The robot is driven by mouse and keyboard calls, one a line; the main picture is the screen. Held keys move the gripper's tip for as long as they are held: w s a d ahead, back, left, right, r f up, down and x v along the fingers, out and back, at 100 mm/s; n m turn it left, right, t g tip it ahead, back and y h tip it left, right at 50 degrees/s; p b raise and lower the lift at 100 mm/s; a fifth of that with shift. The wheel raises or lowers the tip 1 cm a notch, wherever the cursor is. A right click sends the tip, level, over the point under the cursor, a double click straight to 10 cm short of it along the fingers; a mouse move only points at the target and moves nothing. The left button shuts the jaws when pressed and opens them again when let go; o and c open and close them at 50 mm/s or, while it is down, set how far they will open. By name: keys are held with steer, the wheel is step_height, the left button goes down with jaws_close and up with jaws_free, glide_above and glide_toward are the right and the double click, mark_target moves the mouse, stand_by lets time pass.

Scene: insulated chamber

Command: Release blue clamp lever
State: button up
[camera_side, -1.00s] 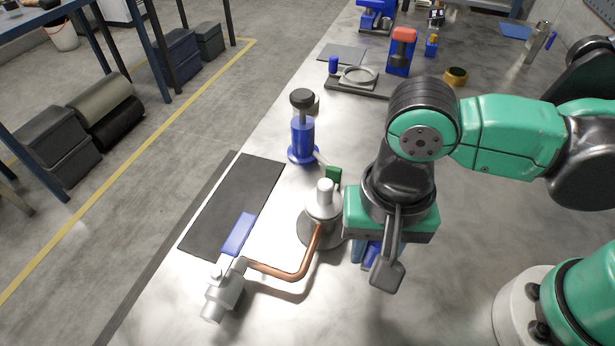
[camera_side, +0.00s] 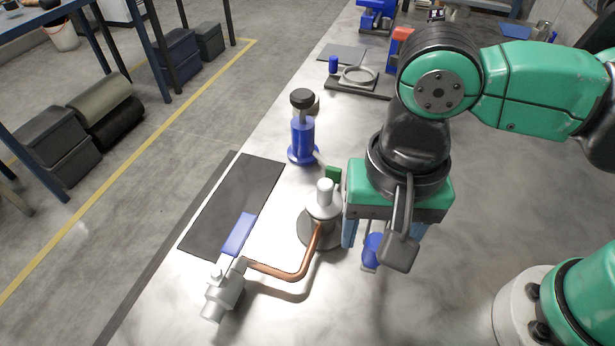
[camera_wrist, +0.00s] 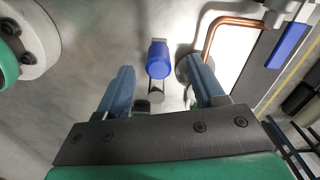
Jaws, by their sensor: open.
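The blue clamp lever (camera_side: 372,252) is a short rounded blue handle beside the round grey fitting (camera_side: 322,208), partly hidden by my wrist in the side view. In the wrist view the lever (camera_wrist: 158,60) stands out ahead, between the lines of my two fingers, with a narrow metal arm behind it. My gripper (camera_wrist: 159,78) is open, its blue fingers apart on either side of the lever. In the side view my gripper (camera_side: 382,236) hangs above the lever, with one finger near the fitting. I see no finger clearly touching the lever.
A copper pipe (camera_side: 292,274) runs from the fitting to a grey valve (camera_side: 222,290) with a flat blue handle (camera_side: 239,234). A blue post with a black knob (camera_side: 302,138) stands behind the fitting. A dark mat (camera_side: 232,200) lies left. The bench is clear at the front.

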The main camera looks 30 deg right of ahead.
steer(key=shift+r, duration=1.15)
steer(key=w+d+n+t, duration=0.3)
steer(key=w+d, duration=0.1)
steer(key=d, duration=0.5)
steer(key=w+d+n+t, duration=0.3)
steer(key=w+d+t, duration=0.1)
steer(key=d, duration=0.5)
steer(key=shift+w+d, duration=0.15)
steer(key=shift+w, duration=0.35)
